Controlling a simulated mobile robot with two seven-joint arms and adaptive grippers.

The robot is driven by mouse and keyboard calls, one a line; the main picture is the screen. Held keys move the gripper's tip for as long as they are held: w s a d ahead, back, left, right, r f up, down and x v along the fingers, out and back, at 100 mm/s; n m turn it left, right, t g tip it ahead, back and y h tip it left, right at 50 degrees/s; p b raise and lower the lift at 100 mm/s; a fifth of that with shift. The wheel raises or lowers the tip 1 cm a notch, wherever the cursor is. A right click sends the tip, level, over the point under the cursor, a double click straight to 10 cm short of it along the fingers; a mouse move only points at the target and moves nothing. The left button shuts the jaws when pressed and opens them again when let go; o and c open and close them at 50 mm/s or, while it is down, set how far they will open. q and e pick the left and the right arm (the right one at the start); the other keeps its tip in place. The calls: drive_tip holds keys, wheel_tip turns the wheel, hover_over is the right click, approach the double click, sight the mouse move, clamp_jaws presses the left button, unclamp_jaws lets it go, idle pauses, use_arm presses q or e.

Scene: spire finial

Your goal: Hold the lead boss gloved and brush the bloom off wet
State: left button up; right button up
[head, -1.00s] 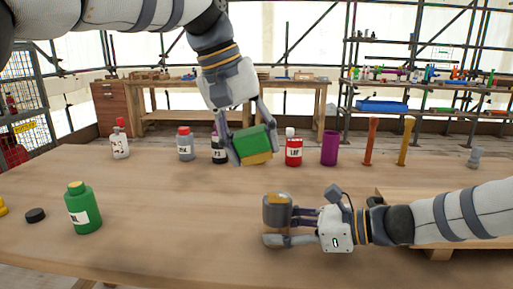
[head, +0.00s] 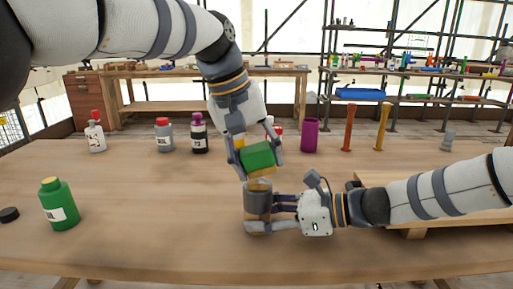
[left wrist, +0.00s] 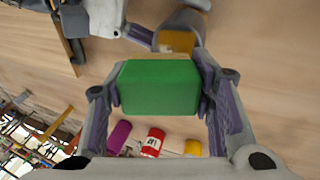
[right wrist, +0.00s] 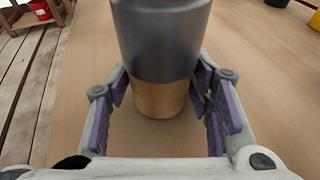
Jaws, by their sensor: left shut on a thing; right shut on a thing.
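The lead boss (head: 257,204), a dark grey cylinder with a yellowish top and a tan lower part, is upright low over the table; I cannot tell if it touches. My right gripper (head: 270,212) is shut on it from the right. The boss fills the middle of the right wrist view (right wrist: 160,45). My left gripper (head: 258,156) points down, shut on a green block with a tan underside (head: 259,154), seemingly the brush or pad. The block is just above the boss top; contact is unclear. In the left wrist view the block (left wrist: 160,88) sits between both fingers.
A green bottle (head: 59,206) and a black cap (head: 9,215) are at left. Several labelled bottles, including a grey one (head: 164,137), a purple cup (head: 310,137) and two upright handles (head: 348,130) line the back. The front table (head: 150,240) is clear.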

use_arm(q)
drive_tip(key=shift+f, duration=0.65)
idle(0.8)
drive_tip(key=shift+s, duration=0.15)
drive_tip(key=shift+s, duration=0.4)
drive_tip(key=shift+w, duration=1.1)
drive_tip(key=shift+s, duration=1.15)
drive_tip(key=shift+w, duration=0.55)
